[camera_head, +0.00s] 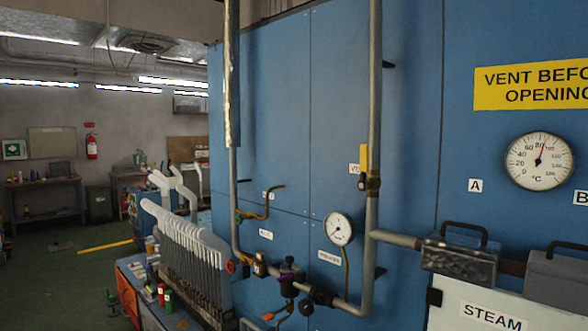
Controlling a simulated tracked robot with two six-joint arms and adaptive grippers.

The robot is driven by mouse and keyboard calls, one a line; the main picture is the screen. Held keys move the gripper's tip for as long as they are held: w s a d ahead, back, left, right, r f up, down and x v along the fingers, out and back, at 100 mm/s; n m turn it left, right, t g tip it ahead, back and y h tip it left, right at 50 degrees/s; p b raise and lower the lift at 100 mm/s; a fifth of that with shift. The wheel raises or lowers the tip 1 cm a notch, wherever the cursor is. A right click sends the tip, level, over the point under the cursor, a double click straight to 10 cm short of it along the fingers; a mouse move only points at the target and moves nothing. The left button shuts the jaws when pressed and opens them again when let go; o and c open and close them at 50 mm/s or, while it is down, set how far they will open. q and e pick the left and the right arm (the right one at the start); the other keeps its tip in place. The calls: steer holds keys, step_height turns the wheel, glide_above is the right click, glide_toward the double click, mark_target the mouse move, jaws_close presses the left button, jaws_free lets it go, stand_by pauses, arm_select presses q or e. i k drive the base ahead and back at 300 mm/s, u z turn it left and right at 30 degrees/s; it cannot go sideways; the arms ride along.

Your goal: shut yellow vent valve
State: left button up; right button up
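The yellow vent valve has a yellow lever (364,158) on a brass body (373,184), fitted on the right-hand vertical grey pipe (375,90) in front of the blue cabinet. The lever stands upright, in line with the pipe. Neither of my grippers is in view, and nothing touches the lever.
A metal block with a handle (460,258) juts out at lower right. A rack of white forms (190,245) stands left. Space before the lever looks clear.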

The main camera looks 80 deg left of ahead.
mark_target(363, 185)
steer(key=i, duration=0.25)
steer(key=u, duration=1.95)
steer(key=k, duration=0.45)
steer(key=u, duration=0.5)
steer(key=i, duration=0.45)
steer(key=z, duration=0.35)
